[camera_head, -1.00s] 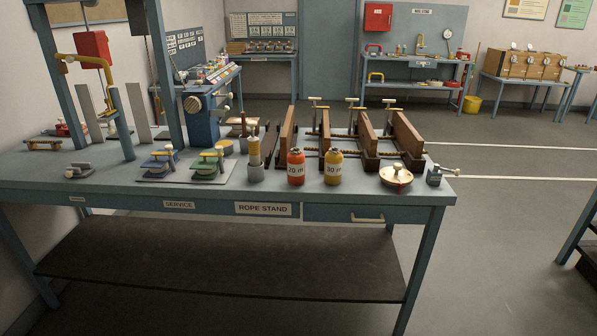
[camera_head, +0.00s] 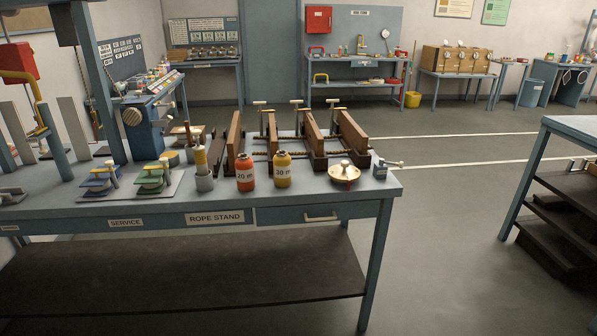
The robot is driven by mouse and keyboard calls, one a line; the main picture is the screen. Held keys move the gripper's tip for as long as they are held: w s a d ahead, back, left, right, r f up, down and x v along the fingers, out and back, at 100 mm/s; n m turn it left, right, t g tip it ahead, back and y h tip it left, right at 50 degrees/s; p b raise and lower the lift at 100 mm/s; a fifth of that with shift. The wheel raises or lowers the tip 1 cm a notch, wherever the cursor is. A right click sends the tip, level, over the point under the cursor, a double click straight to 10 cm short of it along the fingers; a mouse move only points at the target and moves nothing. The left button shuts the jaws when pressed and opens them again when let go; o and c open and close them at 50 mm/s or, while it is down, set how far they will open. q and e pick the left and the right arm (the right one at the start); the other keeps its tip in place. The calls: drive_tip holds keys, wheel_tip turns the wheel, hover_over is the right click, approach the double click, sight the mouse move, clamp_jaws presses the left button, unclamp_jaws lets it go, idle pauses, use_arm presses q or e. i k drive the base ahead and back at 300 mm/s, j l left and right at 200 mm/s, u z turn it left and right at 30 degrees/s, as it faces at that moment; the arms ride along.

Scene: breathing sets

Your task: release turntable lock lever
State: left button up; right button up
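No turntable lock lever can be picked out for certain. A round brass disc with a knob (camera_head: 344,174) lies near the bench's right end. Beside it is a small grey clamp-like block with a handle (camera_head: 379,170). These parts are too small to tell a lever's position. Neither of my grippers is in view.
A red bottle (camera_head: 245,173) and a yellow bottle (camera_head: 283,170) stand at the bench's front edge, before several wooden boards (camera_head: 312,135). Another shelved bench (camera_head: 580,125) stands at the right. The floor (camera_head: 450,230) between the benches is clear.

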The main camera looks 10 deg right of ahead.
sight(382, 162)
drive_tip(key=i+l, duration=0.35)
drive_tip(key=l, duration=0.15)
drive_tip(key=i+l, duration=0.3)
drive_tip(key=l, duration=0.2)
drive_tip(key=i+l, duration=0.35)
drive_tip(key=l, duration=0.15)
drive_tip(key=i+l, duration=0.3)
drive_tip(key=l, duration=0.2)
drive_tip(key=i+l, duration=0.35)
drive_tip(key=l, duration=0.15)
